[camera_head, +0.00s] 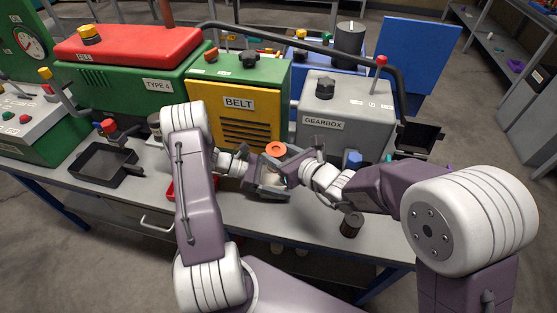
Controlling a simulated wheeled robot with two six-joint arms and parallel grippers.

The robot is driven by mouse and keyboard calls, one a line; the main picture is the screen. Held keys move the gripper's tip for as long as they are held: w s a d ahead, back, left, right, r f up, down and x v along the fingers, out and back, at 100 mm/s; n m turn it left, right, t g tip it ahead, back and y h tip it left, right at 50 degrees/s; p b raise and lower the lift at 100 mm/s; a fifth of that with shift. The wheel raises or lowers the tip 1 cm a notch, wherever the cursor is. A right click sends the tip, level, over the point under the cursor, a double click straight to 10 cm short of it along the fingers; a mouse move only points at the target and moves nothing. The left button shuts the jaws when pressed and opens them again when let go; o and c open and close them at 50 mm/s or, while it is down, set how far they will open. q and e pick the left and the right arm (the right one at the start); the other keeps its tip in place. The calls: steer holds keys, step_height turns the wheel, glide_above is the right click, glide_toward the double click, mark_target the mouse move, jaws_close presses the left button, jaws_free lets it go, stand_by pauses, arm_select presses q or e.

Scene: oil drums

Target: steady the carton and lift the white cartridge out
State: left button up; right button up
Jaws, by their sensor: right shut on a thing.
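My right gripper (281,162) reaches in from the right and is shut at the middle of the bench, just beneath a round orange ring-shaped top (276,149). The orange piece looks like the upper end of the white cartridge, whose body is mostly hidden by the jaws. My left gripper (258,180) comes in from the left, low and close beside the right one. Its jaws overlap with the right gripper, so I cannot tell whether they are open or shut. The carton cannot be made out clearly; the grippers cover that spot.
Behind stand the yellow BELT unit (237,112) and the grey GEARBOX (345,112). A black tray (103,166) lies at left, with a red item (178,190) partly behind my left arm. A small dark cylinder (351,225) stands near the front edge. Bare bench (290,215) shows in front.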

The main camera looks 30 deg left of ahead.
arm_select(q)
steer(key=o, duration=1.3)
steer(key=shift+o, duration=0.2)
steer(key=v, duration=0.7)
steer(key=shift+s+a+r, duration=0.1)
steer(key=shift+s+a, duration=0.05)
steer(key=shift+a, duration=0.05)
steer(key=shift+r, duration=0.1)
arm_select(e)
steer(key=shift+r, duration=0.1)
